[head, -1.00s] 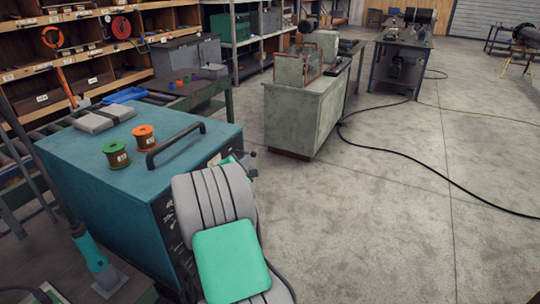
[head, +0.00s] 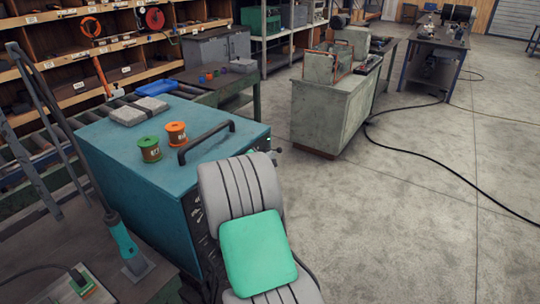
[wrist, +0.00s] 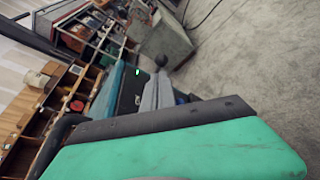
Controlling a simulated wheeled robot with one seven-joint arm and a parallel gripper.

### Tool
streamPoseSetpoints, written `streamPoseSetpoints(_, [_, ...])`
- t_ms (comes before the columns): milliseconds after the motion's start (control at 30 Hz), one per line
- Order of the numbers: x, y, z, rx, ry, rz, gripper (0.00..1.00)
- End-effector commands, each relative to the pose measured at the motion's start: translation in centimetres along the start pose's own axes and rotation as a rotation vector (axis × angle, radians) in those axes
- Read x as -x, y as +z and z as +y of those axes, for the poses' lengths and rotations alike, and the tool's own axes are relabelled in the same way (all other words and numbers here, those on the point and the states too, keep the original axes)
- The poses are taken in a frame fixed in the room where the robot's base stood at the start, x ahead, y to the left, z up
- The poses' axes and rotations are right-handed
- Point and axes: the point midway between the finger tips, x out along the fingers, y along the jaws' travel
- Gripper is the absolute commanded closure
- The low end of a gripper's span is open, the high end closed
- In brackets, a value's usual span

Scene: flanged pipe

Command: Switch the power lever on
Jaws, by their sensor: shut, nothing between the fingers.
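The teal power cabinet (head: 150,190) stands left of my arm in the head view, with a black handle on top. A small dark knob (head: 279,149) shows at its right edge, probably the power lever's end. In the wrist view a dark round knob (wrist: 160,61) sits just beyond the fingertips of my gripper (wrist: 158,78). The grey fingers are together and hold nothing. Whether they touch the lever I cannot tell. A green light (wrist: 137,72) glows on the cabinet's dark front (wrist: 130,90). In the head view my arm hides the gripper and much of the cabinet front.
Green (head: 149,149) and orange (head: 176,134) spools and a grey case (head: 138,111) lie on the cabinet. A grey-green bench (head: 335,110) stands behind it. A black cable (head: 430,160) runs across the floor. The floor at right is open.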

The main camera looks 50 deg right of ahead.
Motion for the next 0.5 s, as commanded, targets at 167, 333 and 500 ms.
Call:
streamPoseSetpoints(167, [3.8, 0.3, 0.4, 0.001, -0.003, -0.001, 1.00])
streamPoseSetpoints(333, [6.4, 0.3, 0.3, -0.001, -0.010, -0.005, 1.00])
streamPoseSetpoints(500, [7.5, 0.1, 0.3, -0.002, -0.011, -0.007, 1.00])
